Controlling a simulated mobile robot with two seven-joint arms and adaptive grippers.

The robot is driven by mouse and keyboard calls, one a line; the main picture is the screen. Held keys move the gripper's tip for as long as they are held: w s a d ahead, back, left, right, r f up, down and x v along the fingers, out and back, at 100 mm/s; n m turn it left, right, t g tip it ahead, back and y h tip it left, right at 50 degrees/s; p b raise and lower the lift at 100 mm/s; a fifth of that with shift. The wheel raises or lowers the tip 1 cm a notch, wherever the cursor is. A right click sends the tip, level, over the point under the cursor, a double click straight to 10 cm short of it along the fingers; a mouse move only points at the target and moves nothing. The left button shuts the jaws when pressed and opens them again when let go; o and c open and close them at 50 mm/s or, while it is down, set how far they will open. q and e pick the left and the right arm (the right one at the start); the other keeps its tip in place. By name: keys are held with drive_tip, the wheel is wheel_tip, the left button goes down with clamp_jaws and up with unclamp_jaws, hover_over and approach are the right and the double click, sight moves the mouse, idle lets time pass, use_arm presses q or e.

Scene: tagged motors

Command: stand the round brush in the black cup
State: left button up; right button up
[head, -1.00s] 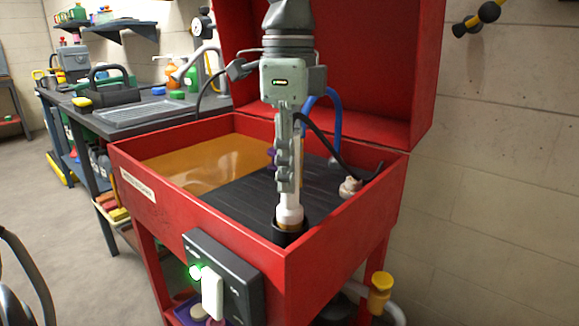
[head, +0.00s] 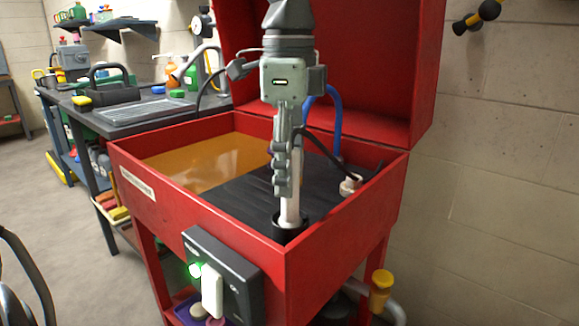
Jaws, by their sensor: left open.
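The round brush (head: 290,208) shows as a pale upright shaft. Its lower end is inside the black cup (head: 289,236), so its bottom is hidden. The cup stands in the near corner of the red washer basin. My left gripper (head: 284,192) points straight down above the cup, with its fingers directly in front of and beside the shaft. It is open; the fingers cover part of the shaft, and I cannot tell whether they touch it. My right gripper is not in view.
The red basin (head: 344,221) has walls around the cup and a raised lid behind. A dark ribbed mat (head: 245,195) and amber liquid (head: 205,160) fill it. A white fitting (head: 350,184), a black hose (head: 325,150) and a blue hose (head: 336,120) are right of my gripper.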

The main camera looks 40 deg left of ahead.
use_arm(q)
wheel_tip(320, 180, up, 12)
idle(0.5)
drive_tip(key=shift+s, duration=0.1)
idle(0.8)
